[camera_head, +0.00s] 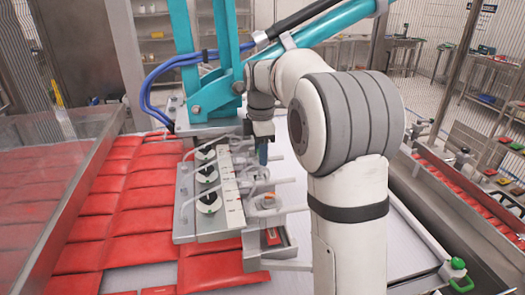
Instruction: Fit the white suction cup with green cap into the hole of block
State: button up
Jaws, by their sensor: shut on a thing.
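My arm rises in front of the camera and bends over to the grey metal block (229,195). My gripper (263,151) points down at the block's right side, near its upper end. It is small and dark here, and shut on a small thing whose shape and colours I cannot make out. I cannot clearly identify the white suction cup with green cap there. Several round white-and-black cups (209,201) sit along the block's left side. The hole is too small or hidden to tell, and so is any contact between the held thing and the block.
A teal frame (215,93) with blue hoses (160,85) stands behind the block, close to my wrist. Red packs (125,205) cover the left and lie below the block. A pale flat surface (385,245) is open at right. Green-capped fittings (458,264) sit at its lower right edge.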

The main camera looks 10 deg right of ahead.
aim_at(261, 176)
jog(key=shift+f, duration=0.2)
jog(key=shift+f+b, duration=0.9)
jog(key=shift+f, duration=0.35)
jog(key=shift+f, duration=0.2)
jog(key=shift+f+b, duration=0.8)
jog(key=shift+f, duration=0.25)
jog(key=shift+f, duration=0.15)
jog(key=o, duration=0.9)
jog(key=shift+f, duration=0.1)
